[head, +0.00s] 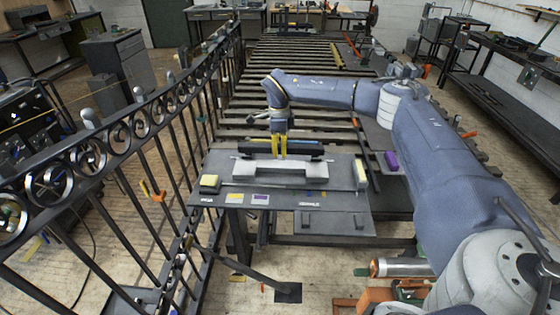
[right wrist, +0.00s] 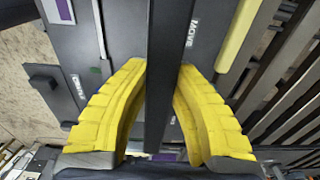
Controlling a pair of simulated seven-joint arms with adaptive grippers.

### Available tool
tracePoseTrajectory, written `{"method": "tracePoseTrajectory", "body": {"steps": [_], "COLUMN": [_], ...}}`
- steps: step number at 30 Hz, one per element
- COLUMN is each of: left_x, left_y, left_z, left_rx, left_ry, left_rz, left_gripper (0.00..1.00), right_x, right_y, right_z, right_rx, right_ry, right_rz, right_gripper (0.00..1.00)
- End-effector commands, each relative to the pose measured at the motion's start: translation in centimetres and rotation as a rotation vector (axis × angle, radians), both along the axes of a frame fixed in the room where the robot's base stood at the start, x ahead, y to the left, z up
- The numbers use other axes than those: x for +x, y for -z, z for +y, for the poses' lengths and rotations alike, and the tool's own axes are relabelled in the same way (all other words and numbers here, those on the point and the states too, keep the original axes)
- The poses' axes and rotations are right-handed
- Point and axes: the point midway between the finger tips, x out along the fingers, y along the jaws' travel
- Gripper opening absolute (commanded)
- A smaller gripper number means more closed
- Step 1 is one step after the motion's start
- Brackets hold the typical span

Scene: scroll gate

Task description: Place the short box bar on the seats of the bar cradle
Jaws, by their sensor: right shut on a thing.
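The short box bar (head: 303,149) is a dark, straight bar lying crosswise over the back of the work table. My right gripper (head: 279,148) reaches down from above with its yellow fingers on the bar's middle. In the right wrist view the bar (right wrist: 171,55) runs between the two yellow fingers (right wrist: 163,72), which are shut on it. The bar cradle (head: 281,174) seems to be the light grey piece with raised ends just in front of the bar. I cannot tell whether the bar touches it. My left gripper is not in view.
The dark table (head: 335,196) carries yellow blocks at its left (head: 209,183) and right (head: 361,173), plus small labels. A tall black scroll gate (head: 125,140) stands to the left. A slatted roller bed (head: 290,75) lies behind. The table's front part is mostly clear.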

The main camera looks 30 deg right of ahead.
Motion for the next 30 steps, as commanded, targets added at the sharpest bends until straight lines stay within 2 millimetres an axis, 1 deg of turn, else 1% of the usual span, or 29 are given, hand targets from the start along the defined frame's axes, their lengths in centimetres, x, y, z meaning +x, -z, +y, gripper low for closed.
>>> {"method": "tracePoseTrajectory", "body": {"steps": [11, 18, 21, 30], "left_x": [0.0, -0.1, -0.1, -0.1], "left_y": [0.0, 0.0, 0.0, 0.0], "left_z": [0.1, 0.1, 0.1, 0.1], "left_rx": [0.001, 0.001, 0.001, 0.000], "left_ry": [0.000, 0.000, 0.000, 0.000], "left_rz": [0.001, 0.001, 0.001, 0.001], "left_gripper": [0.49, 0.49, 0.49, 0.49], "right_x": [0.0, 0.0, 0.0, 0.1], "right_y": [1.6, 4.3, 5.1, 5.2], "right_z": [0.0, 0.0, 0.0, 0.0], "right_rx": [0.001, 0.001, 0.002, 0.001], "right_ry": [-0.001, 0.000, -0.001, -0.001], "right_rz": [-0.001, 0.000, -0.001, -0.002], "right_gripper": [0.00, 0.00, 0.00, 0.00]}}
